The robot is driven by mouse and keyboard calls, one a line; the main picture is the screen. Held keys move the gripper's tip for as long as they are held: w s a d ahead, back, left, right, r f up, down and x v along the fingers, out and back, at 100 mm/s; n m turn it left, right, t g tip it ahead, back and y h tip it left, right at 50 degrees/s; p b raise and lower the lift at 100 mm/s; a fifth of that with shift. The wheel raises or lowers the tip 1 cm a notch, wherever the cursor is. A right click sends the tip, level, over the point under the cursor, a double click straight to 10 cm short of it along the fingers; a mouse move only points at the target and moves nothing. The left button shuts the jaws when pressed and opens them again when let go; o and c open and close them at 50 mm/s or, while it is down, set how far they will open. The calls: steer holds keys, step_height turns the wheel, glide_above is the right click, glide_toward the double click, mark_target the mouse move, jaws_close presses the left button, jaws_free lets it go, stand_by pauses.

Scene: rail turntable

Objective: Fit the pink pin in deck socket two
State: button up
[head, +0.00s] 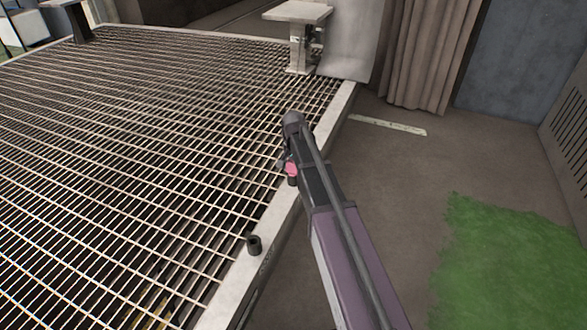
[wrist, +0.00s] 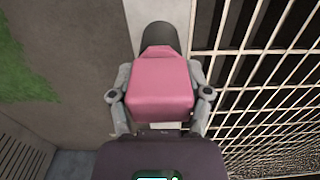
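The pink pin (wrist: 160,90) sits between the two fingers of my gripper (wrist: 160,96) in the wrist view, with a finger against each side. Its narrowed pink end meets a dark round socket (wrist: 159,36); how deep it sits there I cannot tell. In the head view a little of the pink pin (head: 291,168) shows beside my arm, just above the dark socket (head: 292,181) on the deck's pale rim. My arm hides most of the gripper there. Another dark socket (head: 254,244) stands open and empty on the rim, nearer the camera. No socket number is readable.
The grating deck (head: 130,130) fills the left, edged by a pale metal rim (head: 235,290). A pale pedestal (head: 298,40) stands at the deck's far corner. Bare floor, a green patch (head: 505,260) and a brown curtain (head: 425,50) lie to the right.

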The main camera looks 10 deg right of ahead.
steer(key=o, duration=0.4)
steer(key=shift+c, duration=0.2)
steer(key=shift+r, duration=0.15)
step_height(320, 180, up, 11)
steer(key=p, duration=1.1)
stand_by(0.8)
